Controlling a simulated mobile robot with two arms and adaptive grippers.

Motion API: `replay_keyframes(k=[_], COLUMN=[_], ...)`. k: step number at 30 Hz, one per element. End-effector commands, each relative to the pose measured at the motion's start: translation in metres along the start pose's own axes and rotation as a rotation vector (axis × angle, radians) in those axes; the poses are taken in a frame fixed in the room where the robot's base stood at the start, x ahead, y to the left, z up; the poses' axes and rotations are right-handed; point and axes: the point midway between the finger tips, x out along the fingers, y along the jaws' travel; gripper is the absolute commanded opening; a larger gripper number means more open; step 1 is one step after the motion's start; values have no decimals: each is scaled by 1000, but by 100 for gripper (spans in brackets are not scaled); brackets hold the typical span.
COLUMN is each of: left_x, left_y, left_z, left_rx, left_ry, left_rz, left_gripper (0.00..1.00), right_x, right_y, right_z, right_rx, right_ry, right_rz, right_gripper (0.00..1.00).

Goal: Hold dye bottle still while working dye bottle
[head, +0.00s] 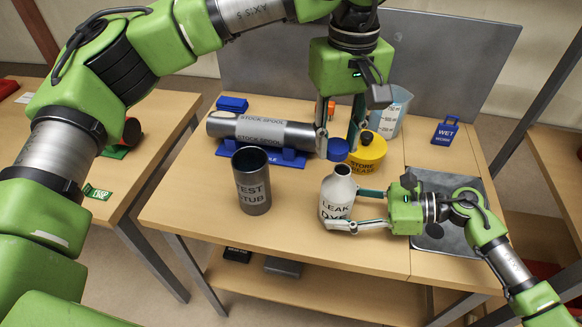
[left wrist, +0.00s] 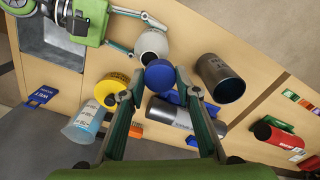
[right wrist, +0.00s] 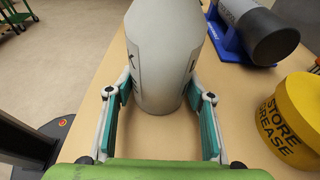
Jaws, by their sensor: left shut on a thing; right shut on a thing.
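The white dye bottle (head: 335,198), with black LEAK DYE lettering, stands upright on the table with its dark neck open. It also shows in the left wrist view (left wrist: 151,42) and fills the upper middle of the right wrist view (right wrist: 165,50). My right gripper (head: 350,208) is shut on the bottle's body from the right, one finger on each side (right wrist: 160,97). My left gripper (head: 338,146) points down and is shut on a round blue cap (left wrist: 160,76). It holds the cap above and behind the bottle, apart from it; the cap shows in the head view (head: 337,151).
A dark open TEST STUB pipe (head: 251,182) stands left of the bottle. A grey STOCK SPOOL pipe (head: 262,131) lies on a blue cradle behind. A yellow STORE GREASE tin (head: 369,150), a clear beaker (head: 393,108) and a blue WET WORK sign (head: 446,129) stand back right.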

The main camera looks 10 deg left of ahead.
Motion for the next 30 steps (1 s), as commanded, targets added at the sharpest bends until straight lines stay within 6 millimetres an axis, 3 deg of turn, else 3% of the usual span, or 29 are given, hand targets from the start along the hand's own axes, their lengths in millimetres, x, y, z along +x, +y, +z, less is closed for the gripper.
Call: replay_keyframes(k=[5,17,30], left_x=[-15,-16,8], left_y=[16,17,17], left_z=[4,5,5], left_rx=[-51,-61,-63], left_ry=[0,-1,-2], left_rz=[-1,-1,-2], left_gripper=[8,8,8], right_x=[0,1,1], right_y=[1,1,2], right_z=[-2,-2,-2], right_rx=[1,2,2], right_ry=[3,3,3], right_rz=[2,4,5], right_gripper=[23,23,23])
